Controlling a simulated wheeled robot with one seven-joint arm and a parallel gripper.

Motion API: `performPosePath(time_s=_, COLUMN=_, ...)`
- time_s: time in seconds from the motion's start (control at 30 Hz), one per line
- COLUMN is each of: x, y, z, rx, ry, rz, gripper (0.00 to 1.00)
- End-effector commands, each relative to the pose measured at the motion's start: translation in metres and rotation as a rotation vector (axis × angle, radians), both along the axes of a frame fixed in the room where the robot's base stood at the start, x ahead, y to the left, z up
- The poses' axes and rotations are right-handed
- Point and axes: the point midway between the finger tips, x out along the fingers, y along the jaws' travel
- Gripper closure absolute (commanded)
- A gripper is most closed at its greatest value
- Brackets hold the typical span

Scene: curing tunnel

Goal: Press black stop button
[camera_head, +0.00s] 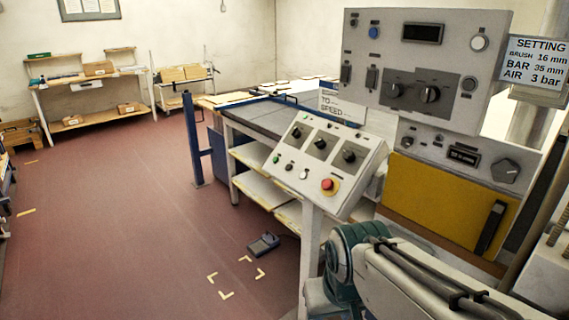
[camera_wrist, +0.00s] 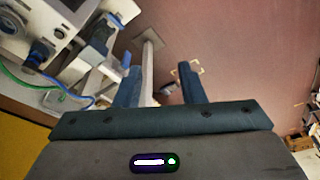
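A slanted grey control console (camera_head: 345,196) stands on a post in the middle of the head view. Its lower edge carries a row of small buttons: a green one, a small dark button (camera_head: 289,166) that looks black, a white one, and a red mushroom button (camera_head: 327,184) on yellow. I cannot read any label that marks a stop button. My gripper (camera_wrist: 159,70) shows in the wrist view with its two fingers apart and nothing between them. It points over the floor, apart from the console. In the head view only my arm shows, at the bottom right.
A large grey cabinet (camera_head: 480,80) with knobs stands right of the console, above a yellow panel (camera_head: 440,205). A foot pedal (camera_head: 263,245) lies on the floor near tape marks. A long table (camera_head: 270,115) stands behind. The red floor at left is clear.

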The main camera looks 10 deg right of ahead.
Motion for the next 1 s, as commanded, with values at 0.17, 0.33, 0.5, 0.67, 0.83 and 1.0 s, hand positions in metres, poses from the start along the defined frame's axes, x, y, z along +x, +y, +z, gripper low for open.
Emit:
performPosePath(time_s=0.17, x=0.0, y=0.0, z=0.0, rx=0.0, ry=0.0, rz=0.0, gripper=0.64)
performPosePath(time_s=0.33, x=0.0, y=0.0, z=0.0, rx=0.0, ry=0.0, rz=0.0, gripper=0.64)
performPosePath(time_s=0.5, x=0.0, y=0.0, z=0.0, rx=0.0, ry=0.0, rz=0.0, gripper=0.69)
performPosePath(time_s=0.67, x=0.0, y=0.0, z=0.0, rx=0.0, ry=0.0, rz=0.0, gripper=1.0)
performPosePath(time_s=0.83, x=0.0, y=0.0, z=0.0, rx=0.0, ry=0.0, rz=0.0, gripper=1.0)
performPosePath(time_s=1.0, x=0.0, y=0.0, z=0.0, rx=0.0, ry=0.0, rz=0.0, gripper=1.0)
